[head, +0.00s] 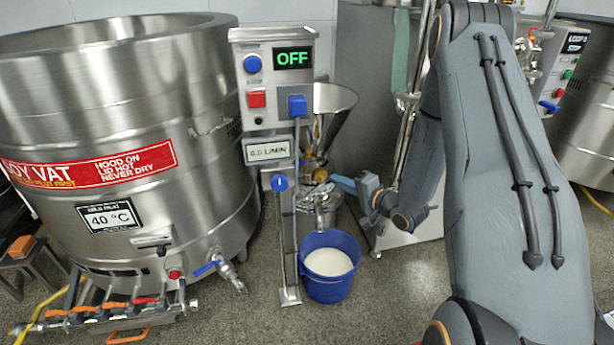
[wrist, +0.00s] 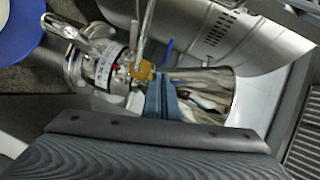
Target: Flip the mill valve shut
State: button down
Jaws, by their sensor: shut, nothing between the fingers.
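The colloid mill stands behind the control post, with a steel funnel hopper (head: 332,104) on top and a steel body (head: 318,200) below. An orange-yellow fitting (head: 311,167) sits under the hopper; it also shows in the wrist view (wrist: 143,70). A thin blue handle (wrist: 169,47) shows near it in the wrist view; I cannot tell which part it belongs to. My gripper (head: 342,184) is shut and empty, its blue fingers just right of the mill. In the wrist view the fingers (wrist: 161,95) overlap the hopper's lower end; contact cannot be told.
The control post (head: 288,230) carries a display (head: 293,58) reading OFF. A blue bucket (head: 330,285) of pale liquid stands below the mill spout. A large steel vat (head: 120,110) is at left. Another steel machine (head: 590,130) is at right. Grey floor lies in front.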

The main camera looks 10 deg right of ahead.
jog(key=s+f+m+y, duration=0.1)
jog(key=f+y, duration=0.1)
jog(key=t+b, duration=0.1)
jog(key=b, duration=0.2)
send_near(300, 166)
jog(key=x, duration=0.6)
jog(key=shift+w+f, duration=0.1)
jog(key=shift+w, duration=0.15)
